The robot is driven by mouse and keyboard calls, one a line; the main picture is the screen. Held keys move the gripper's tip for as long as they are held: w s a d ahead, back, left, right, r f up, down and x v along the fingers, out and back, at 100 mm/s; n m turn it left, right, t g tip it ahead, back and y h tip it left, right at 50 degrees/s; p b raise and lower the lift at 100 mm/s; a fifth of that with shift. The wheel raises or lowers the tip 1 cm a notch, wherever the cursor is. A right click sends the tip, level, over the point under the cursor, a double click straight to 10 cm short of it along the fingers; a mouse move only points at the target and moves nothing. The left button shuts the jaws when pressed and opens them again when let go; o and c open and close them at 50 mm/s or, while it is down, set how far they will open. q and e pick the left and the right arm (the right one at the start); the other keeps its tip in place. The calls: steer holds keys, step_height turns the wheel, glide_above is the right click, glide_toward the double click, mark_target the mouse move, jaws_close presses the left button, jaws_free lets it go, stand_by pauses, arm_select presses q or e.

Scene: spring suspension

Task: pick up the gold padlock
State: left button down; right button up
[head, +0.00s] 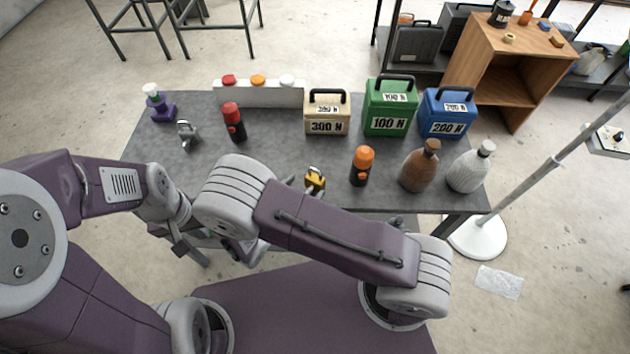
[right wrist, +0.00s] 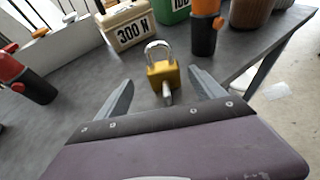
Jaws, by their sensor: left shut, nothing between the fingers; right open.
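The gold padlock (head: 316,181) stands near the front edge of the grey table, partly behind my right arm in the head view. In the right wrist view the padlock (right wrist: 162,76) shows a gold body and silver shackle, with a silver key-like piece towards me. My right gripper (right wrist: 160,88) is open, with the padlock in line with the gap between its fingertips; no grip shows. In the head view that gripper is mostly hidden by my arm. My left gripper (head: 192,252) is shut and empty, low in front of the table, away from the padlock.
Weight boxes, including the cream one (head: 326,112), line the back.

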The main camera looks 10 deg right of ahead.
mark_target(312, 183)
steer(key=shift+w+d+f, duration=0.25)
steer(key=shift+w+d, duration=0.1)
steer(key=shift+w, duration=0.1)
steer(key=shift+w+d, duration=0.15)
steer(key=shift+d, duration=0.15)
steer(key=p+x, duration=0.1)
steer(key=x, duration=0.3)
steer(key=shift+d+f, duration=0.25)
steer(key=shift+f, duration=0.05)
steer(key=shift+r, duration=0.1)
steer(key=c, duration=1)
jaws_close()
step_height(312, 183, up, 10)
